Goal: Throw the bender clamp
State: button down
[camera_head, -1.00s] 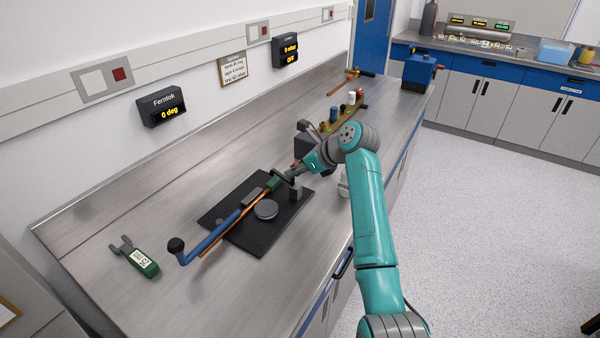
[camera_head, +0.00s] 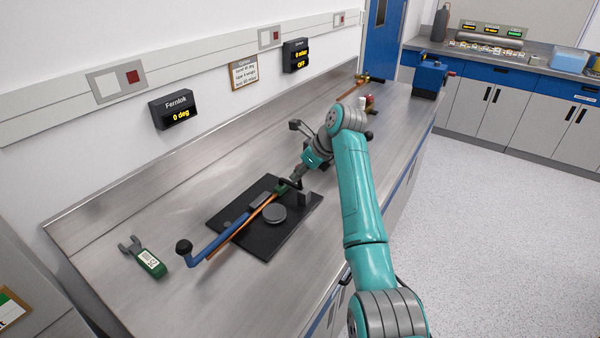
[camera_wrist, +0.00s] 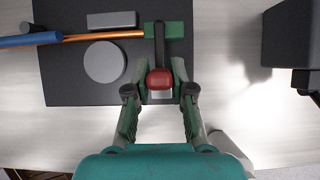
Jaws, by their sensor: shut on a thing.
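The bender is a black plate (camera_head: 262,240) on the steel bench with a grey round former (camera_head: 275,214) and a blue lever (camera_head: 208,250). An orange-copper tube (camera_head: 238,230) lies along it, ending at the green clamp block (camera_head: 281,189). In the wrist view the green block (camera_wrist: 178,30) carries a black clamp lever (camera_wrist: 159,45) with a red knob (camera_wrist: 160,79). My gripper (camera_wrist: 160,93) has its fingers on either side of the knob end and is shut on the clamp lever. In the head view my gripper (camera_head: 295,181) hides part of the clamp.
A green tool with a grey fork (camera_head: 150,262) lies at the bench's left. The wall display (camera_head: 174,108) reads 0 deg. A dark box (camera_wrist: 292,45) stands right of the clamp in the wrist view. A blue machine (camera_head: 430,76) stands at the bench's far end.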

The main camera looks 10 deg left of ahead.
jog(key=c, duration=1)
grip_release()
jog(key=v, duration=1.2)
jog(key=shift+d, duration=0.15)
